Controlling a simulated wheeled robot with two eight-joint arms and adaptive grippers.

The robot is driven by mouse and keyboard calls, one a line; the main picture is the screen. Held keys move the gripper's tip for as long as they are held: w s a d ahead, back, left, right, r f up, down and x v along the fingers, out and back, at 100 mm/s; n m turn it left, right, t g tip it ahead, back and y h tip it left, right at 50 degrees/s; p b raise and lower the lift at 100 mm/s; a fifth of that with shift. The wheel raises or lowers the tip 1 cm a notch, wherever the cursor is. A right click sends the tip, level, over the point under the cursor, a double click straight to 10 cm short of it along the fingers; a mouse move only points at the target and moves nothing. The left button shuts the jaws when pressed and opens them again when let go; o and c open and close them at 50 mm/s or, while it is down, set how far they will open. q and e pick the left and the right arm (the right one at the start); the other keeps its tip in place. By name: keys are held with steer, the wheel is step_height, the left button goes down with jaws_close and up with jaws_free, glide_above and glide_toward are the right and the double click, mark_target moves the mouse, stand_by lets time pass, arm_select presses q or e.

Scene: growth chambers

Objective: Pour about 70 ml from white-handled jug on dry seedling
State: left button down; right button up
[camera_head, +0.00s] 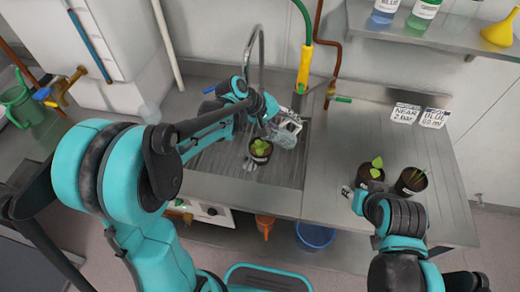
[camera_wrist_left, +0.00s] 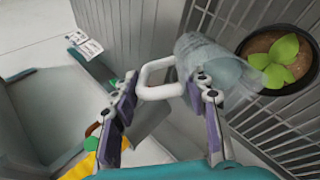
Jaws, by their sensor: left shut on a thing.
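My left gripper (camera_head: 270,112) is shut on the white handle (camera_wrist_left: 157,78) of a clear jug (camera_head: 286,132). The jug also shows in the left wrist view (camera_wrist_left: 215,68), close beside a dark pot with a green seedling and light brown soil (camera_wrist_left: 280,60). That potted seedling (camera_head: 260,150) stands over the sink area in the head view. I cannot tell how far the jug is tilted or its liquid level, and no stream shows. Two more potted plants (camera_head: 370,172) (camera_head: 411,181) stand on the right worktop. My right gripper (camera_head: 358,202) is near them, its fingers unclear.
A tap (camera_head: 258,45) and a yellow-green hose nozzle (camera_head: 304,70) rise behind the sink. Label cards (camera_head: 405,113) lie at the back right under a shelf with bottles (camera_head: 423,12). The worktop (camera_head: 345,135) between sink and cards is clear.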

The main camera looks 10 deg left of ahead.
arm_select(q)
steer(key=shift+s+a+h+b, duration=0.15)
steer(key=shift+a+h+b, duration=0.15)
steer(key=shift+b, duration=0.05)
steer(key=shift+s+a+f+t+h+b, duration=0.1)
steer(key=shift+a+f+t+h+b, duration=0.1)
steer(key=shift+t+h+b, duration=0.3)
steer(key=shift+s+a+f+t+h+b, duration=0.1)
steer(key=shift+a+t+h+b, duration=0.15)
steer(key=shift+b, duration=0.45)
steer(key=shift+d+r, duration=0.1)
steer(key=shift+r, duration=0.05)
steer(key=shift+d+r+h, duration=0.1)
steer(key=shift+d+h, duration=0.05)
steer(key=shift+h, duration=0.1)
steer(key=shift+s+a+r+t+h+b, duration=0.15)
steer(key=shift+a+r+t+h+b, duration=0.25)
steer(key=shift+h+b, duration=0.25)
stand_by(1.6)
steer(key=shift+s+f+h+b, duration=0.1)
steer(key=shift+h+b, duration=0.15)
steer(key=shift+b, duration=0.45)
stand_by(1.0)
